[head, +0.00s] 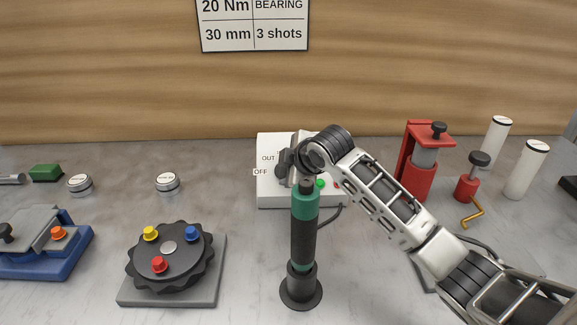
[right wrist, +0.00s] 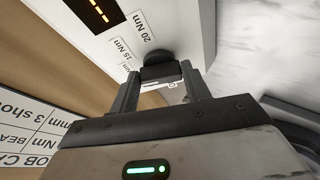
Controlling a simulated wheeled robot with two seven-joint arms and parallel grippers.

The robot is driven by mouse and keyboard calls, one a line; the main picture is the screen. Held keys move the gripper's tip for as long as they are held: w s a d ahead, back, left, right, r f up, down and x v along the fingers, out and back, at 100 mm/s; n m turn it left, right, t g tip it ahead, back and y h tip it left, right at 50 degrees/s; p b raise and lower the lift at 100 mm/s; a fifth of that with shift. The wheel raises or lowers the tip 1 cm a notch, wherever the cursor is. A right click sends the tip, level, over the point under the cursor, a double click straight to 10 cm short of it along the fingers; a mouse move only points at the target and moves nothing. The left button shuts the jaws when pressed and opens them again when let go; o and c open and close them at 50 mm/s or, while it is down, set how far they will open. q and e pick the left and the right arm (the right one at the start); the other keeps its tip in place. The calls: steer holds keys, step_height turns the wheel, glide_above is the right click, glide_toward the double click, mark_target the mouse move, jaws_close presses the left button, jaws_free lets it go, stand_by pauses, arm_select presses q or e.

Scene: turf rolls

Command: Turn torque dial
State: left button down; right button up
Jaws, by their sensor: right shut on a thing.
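The torque dial (right wrist: 155,58) is a dark round knob on the face of a white control box. In the right wrist view it lies between my right gripper's fingers (right wrist: 159,74), which are shut on it. Printed marks "15 Nm" and "20 Nm" stand beside it. In the head view the white control box (head: 268,197) stands at the back middle, and my right gripper (head: 287,161) is against it, with my wrist hiding the dial and much of the face. The dial's exact setting cannot be read. My left gripper is not in view.
A black-green screwdriver (head: 303,235) stands upright in front of the box. A black rotary fixture (head: 169,248) with coloured pegs and a blue fixture (head: 60,262) are at left. A red press (head: 415,165) and white cylinders (head: 527,170) are at right. A wall sign (head: 253,24) reads "20 Nm".

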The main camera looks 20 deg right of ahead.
steer(key=m, duration=0.2)
steer(key=m+t, duration=0.1)
steer(key=m, duration=0.1)
steer(key=shift+s+a+f+m+h, duration=0.1)
steer(key=shift+s+f+m+h, duration=0.05)
steer(key=shift+m+h, duration=0.25)
steer(key=shift+a+m+t+h, duration=0.1)
steer(key=shift+m+t+h, duration=0.5)
steer(key=shift+m, duration=1.4)
steer(key=shift+f, duration=0.1)
steer(key=o, duration=1)
steer(key=shift+s, duration=0.1)
